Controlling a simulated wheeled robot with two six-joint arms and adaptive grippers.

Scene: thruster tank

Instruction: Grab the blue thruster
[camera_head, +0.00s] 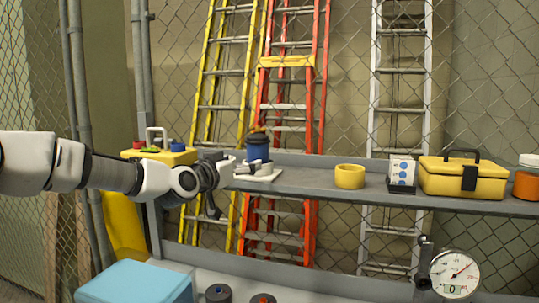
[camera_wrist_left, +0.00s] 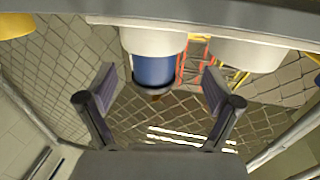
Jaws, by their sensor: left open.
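The blue thruster (camera_head: 258,148) stands upright in a white holder (camera_head: 264,177) on the grey shelf, with an orange-brown part on top. My left gripper (camera_head: 220,184) is just left of the thruster in the head view, by the holder. In the left wrist view the scene appears upside down. There the blue thruster (camera_wrist_left: 155,68) hangs from its white holder (camera_wrist_left: 152,38), between the two spread fingers of my left gripper (camera_wrist_left: 160,88) in the picture. The gripper is open and empty. I see no contact with the thruster. My right gripper is not in view.
The shelf (camera_head: 320,187) also holds a yellow ring (camera_head: 349,176), a small white box with blue dots (camera_head: 402,170) and a yellow toolbox (camera_head: 463,177). A light-blue box (camera_head: 137,283) and a gauge (camera_head: 454,273) are below. A chain-link fence and ladders stand behind.

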